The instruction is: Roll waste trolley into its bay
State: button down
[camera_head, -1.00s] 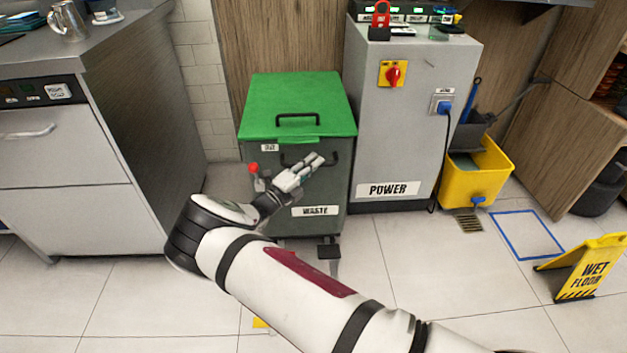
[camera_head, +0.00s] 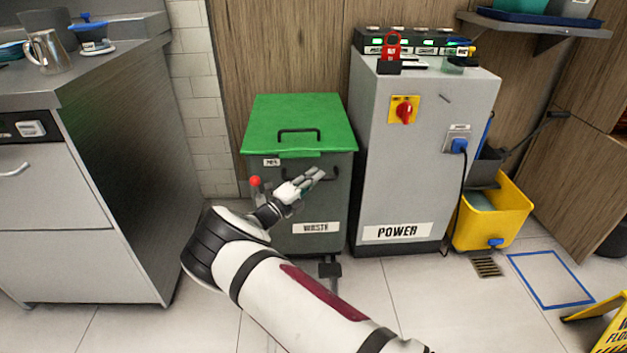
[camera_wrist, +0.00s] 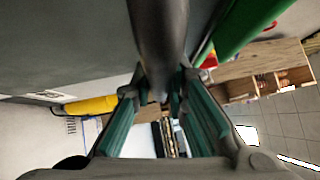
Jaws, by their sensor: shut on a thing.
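The waste trolley (camera_head: 325,215) is a dark grey bin with a green lid (camera_head: 299,125) and a WASTE label. It stands upright against the wood wall, between the steel counter and the grey POWER cabinet. My gripper (camera_head: 316,175) is at the bin's upper front, shut on its dark front handle (camera_head: 334,174). In the wrist view, the dark handle bar (camera_wrist: 160,45) runs between the fingers (camera_wrist: 160,95). A red-knobbed lever (camera_head: 255,182) stands at the bin's front left. A black pedal (camera_head: 330,269) sticks out at the bottom. The wheels are hidden.
The POWER cabinet (camera_head: 420,165) stands close on the right. The steel counter (camera_head: 130,170) is on the left. A yellow mop bucket (camera_head: 490,215), a blue floor outline (camera_head: 550,282) and a wet-floor sign (camera_head: 600,325) are to the right. Tiled floor in front is mostly clear.

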jog(key=shift+w+a, duration=0.15)
jog(key=shift+w, duration=0.1)
jog(key=c, duration=1.6)
grip_release()
jog(key=shift+o, duration=0.2)
jog(key=v, duration=1.2)
jog(key=shift+r, duration=0.1)
